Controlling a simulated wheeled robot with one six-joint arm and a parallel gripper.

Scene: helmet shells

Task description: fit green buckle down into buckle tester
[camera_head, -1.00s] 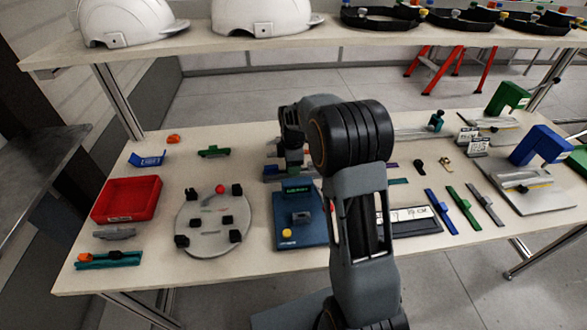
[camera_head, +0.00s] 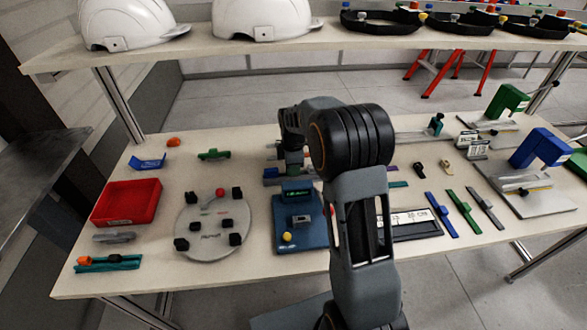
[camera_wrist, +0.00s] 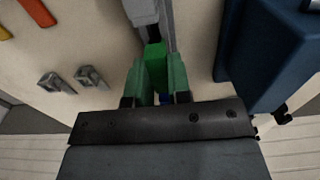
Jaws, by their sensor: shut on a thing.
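My gripper (camera_wrist: 156,88) is shut on the green buckle (camera_wrist: 155,66), a bright green block between its two fingers in the wrist view. The buckle's far end lies close to a grey part in front of it; I cannot tell whether they touch. In the head view my gripper (camera_head: 291,162) points down over the back middle of the table, and the buckle is hard to make out there. The blue buckle tester (camera_head: 312,237), with a lit display, a grey socket and a yellow button, stands nearer than my gripper. The socket appears empty.
A round grey plate (camera_head: 210,246) with black blocks and a red tray (camera_head: 128,202) lie to the left. A green piece (camera_head: 213,154) lies behind the plate. Blue, green and grey strips lie to the right of my arm, near a blue press (camera_head: 540,147). Two small clips show in the wrist view.

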